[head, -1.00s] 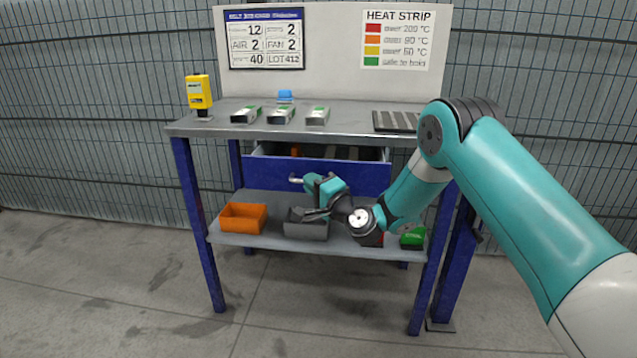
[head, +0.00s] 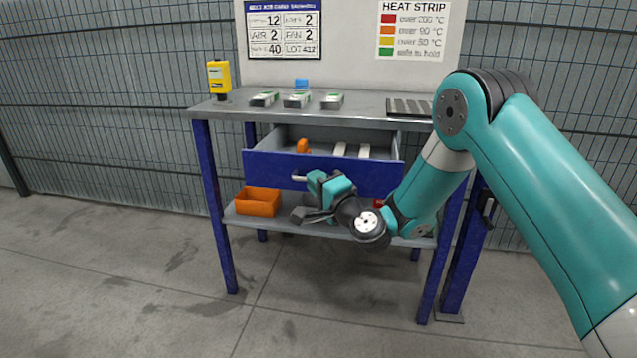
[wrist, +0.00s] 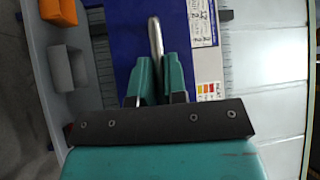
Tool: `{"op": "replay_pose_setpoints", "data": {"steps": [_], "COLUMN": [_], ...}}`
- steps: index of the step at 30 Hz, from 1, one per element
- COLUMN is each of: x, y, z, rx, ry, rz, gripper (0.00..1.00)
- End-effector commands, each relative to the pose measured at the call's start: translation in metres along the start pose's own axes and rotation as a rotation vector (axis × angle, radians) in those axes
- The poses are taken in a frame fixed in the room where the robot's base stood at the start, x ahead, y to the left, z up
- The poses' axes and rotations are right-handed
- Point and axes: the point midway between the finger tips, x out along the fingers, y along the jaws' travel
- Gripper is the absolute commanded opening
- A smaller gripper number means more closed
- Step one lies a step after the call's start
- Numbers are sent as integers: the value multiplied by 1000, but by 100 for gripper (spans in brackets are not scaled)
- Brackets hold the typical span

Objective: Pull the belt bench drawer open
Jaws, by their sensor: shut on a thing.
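The belt bench drawer (head: 265,165) has a blue front and a grey inside, and it stands pulled out below the bench top. Its metal bar handle (head: 298,178) shows at the left end of my gripper (head: 312,180). In the wrist view the handle (wrist: 155,38) runs down between the two teal fingers of my gripper (wrist: 159,62), which are shut on it. The blue drawer front (wrist: 120,42) lies behind the fingers. My gripper and wrist hide part of the drawer front's lower edge in the head view.
The drawer holds an orange item (head: 302,146) and pale bars (head: 364,151). The bench top (head: 240,107) carries a yellow device (head: 219,77), several small boxes and a dark ribbed mat (head: 408,108). An orange bin (head: 257,201) sits on the lower shelf. Open floor lies in front.

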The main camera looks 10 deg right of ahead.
Motion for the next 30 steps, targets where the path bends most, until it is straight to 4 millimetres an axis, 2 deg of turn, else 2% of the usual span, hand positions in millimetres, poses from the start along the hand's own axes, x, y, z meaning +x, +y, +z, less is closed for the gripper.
{"op": "replay_pose_setpoints", "data": {"steps": [2, 3, 6, 17, 20, 30], "x": [0, 0, 0, -6, -16, -69], "y": [1, 1, 1, 3, 7, 8], "z": [-2, -2, -2, -3, -3, -2], "rx": [-1, -1, -1, 0, 1, -2], "ry": [4, 4, 4, 4, 4, 6], "rz": [1, 1, 1, 1, 2, -3], "gripper": [0, 19, 38, 38, 38, 38]}}
